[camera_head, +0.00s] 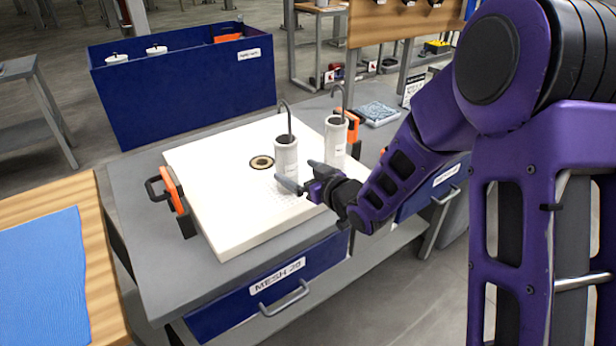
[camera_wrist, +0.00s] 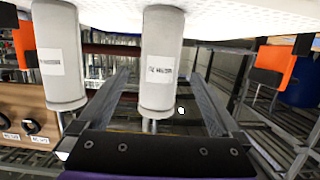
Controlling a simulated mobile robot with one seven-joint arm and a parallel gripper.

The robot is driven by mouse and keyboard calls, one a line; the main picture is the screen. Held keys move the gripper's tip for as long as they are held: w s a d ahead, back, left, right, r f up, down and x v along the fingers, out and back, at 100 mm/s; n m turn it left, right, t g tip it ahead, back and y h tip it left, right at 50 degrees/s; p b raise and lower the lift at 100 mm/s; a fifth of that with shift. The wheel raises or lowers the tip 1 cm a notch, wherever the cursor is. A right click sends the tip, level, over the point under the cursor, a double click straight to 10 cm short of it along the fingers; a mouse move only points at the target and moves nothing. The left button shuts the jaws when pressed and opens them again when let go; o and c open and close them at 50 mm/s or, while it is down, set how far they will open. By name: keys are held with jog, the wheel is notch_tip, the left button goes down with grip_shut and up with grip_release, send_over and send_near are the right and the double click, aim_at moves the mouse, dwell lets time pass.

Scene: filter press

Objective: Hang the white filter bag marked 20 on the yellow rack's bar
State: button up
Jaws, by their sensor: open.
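Two white cylindrical filter bags with dark hooked handles stand upright on a white plate (camera_head: 220,215). The nearer bag (camera_head: 286,155) is left of the farther bag (camera_head: 335,140). Their labels are too small to read, so I cannot tell which is marked 20. My gripper (camera_head: 304,176) is open and low beside the nearer bag. The wrist view looks inverted; there the nearer bag (camera_wrist: 161,38) appears between the two fingers, with no grip on it, and the other bag (camera_wrist: 58,35) is outside them. I cannot make out the yellow rack or its bar.
Orange clamps (camera_head: 172,190) sit at the plate's edges. A drawer labelled MESH 20 (camera_head: 280,285) is below. A blue bin (camera_head: 185,90) with white items is behind, and a wooden bench with a blue cloth (camera_head: 45,280) is left. The plate's front left is mostly clear.

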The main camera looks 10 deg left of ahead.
aim_at(293, 170)
jog(key=b+x, duration=0.1)
jog(key=x, duration=0.2)
jog(key=shift+a+f, duration=0.1)
jog(key=shift+f, duration=0.1)
jog(key=shift+x, duration=1.25)
jog(key=shift+r, duration=0.15)
jog(key=c, duration=1.1)
jog(key=shift+r+p, duration=1.4)
jog(key=shift+r, duration=1.15)
jog(key=shift+c, duration=0.2)
